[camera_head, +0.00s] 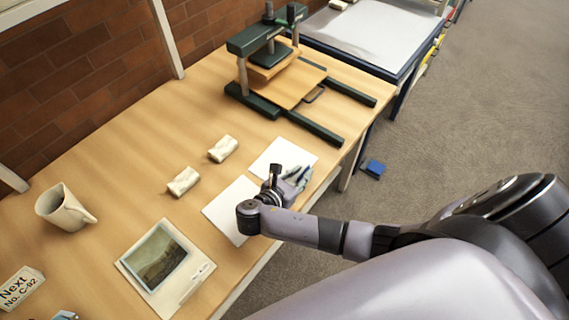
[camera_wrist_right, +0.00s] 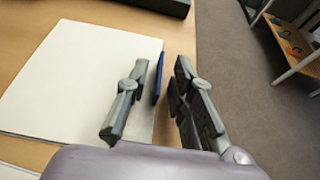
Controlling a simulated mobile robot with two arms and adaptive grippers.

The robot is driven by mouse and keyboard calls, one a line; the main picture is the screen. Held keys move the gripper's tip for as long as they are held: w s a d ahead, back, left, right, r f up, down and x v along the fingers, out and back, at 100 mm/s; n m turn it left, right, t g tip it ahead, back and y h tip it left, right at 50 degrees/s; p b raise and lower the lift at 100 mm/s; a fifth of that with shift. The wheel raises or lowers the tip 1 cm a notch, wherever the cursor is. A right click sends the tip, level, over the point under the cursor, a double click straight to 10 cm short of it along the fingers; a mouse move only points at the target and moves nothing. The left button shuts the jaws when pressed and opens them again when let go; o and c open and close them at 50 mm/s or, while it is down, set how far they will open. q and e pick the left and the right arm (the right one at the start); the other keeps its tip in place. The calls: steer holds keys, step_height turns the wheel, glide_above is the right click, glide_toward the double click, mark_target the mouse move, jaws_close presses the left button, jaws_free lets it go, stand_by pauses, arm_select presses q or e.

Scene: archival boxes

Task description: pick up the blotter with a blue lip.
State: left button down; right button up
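The blotter with a blue lip (camera_wrist_right: 85,80) is a flat white sheet on the table. In the head view it appears to be the farther of two white sheets (camera_head: 281,156), partly behind my right gripper. Its blue lip (camera_wrist_right: 159,77) shows along the table-edge side. My right gripper (camera_wrist_right: 158,108) is open, with one finger over the sheet and the other beyond the lip. The lip is between the fingers, with a visible gap to the outer finger. In the head view my right gripper (camera_head: 296,178) is at the table's edge.
A second white sheet (camera_head: 226,207) lies close by. Two white blocks (camera_head: 203,165), a framed picture (camera_head: 155,258) and a mug (camera_head: 60,210) are on the table (camera_head: 125,150). A green press (camera_head: 258,95) stands beyond. A blue object (camera_head: 374,168) is on the floor.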

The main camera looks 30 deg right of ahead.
jaws_close()
stand_by(0.5)
